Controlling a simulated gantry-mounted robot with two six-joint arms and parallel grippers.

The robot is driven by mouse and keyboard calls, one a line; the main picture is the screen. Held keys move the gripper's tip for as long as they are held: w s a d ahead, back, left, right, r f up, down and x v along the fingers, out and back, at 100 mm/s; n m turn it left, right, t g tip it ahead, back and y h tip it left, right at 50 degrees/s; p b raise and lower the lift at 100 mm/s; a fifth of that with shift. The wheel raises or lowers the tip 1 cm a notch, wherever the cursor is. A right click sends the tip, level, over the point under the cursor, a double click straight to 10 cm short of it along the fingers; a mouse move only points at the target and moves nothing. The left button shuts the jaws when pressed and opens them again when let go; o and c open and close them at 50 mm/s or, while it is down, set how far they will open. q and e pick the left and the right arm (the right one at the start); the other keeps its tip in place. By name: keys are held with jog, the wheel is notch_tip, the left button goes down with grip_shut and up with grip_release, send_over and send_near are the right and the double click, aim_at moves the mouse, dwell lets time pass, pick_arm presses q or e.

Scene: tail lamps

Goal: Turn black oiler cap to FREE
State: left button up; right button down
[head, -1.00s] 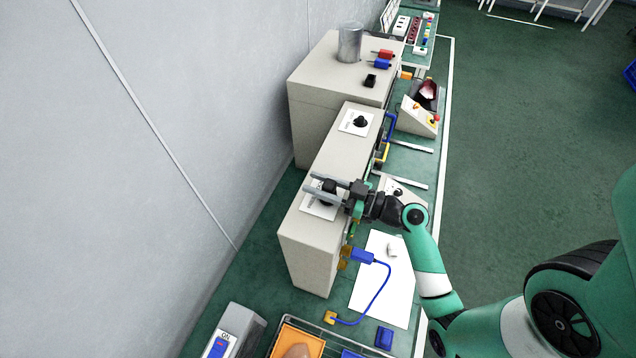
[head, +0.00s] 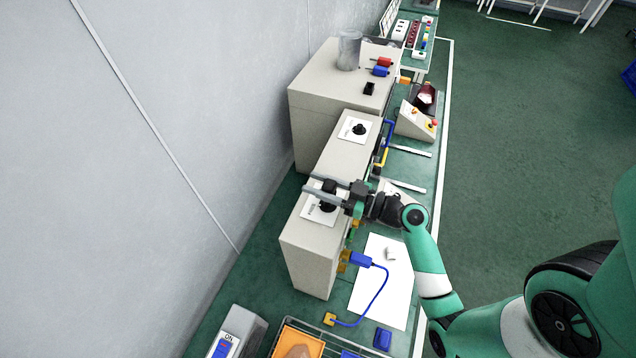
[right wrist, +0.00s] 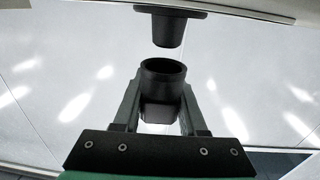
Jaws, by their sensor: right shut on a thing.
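My right gripper (head: 322,186) is shut on a black hollow cylindrical piece (head: 330,186) above the near end of a long beige box (head: 318,238). The right wrist view shows this black cup-like piece (right wrist: 163,78) between the fingers. A tapered black knob (right wrist: 168,28) stands apart from it there, with a visible gap. In the head view, a black knob (head: 327,206) sits on a white label plate (head: 314,213) just below the fingers; the plate's lettering is too small to read. A second black knob (head: 360,128) sits on another white plate farther along the box. My left gripper is not in view.
A taller beige box (head: 335,85) behind carries a metal cylinder (head: 349,50) and red and blue connectors. A blue cable (head: 385,290), white sheet (head: 372,300) and orange tray (head: 290,338) lie nearby. The wall (head: 150,180) is close on the left.

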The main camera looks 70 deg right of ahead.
jog(key=shift+r+p, duration=0.9)
jog(key=shift+f, duration=0.1)
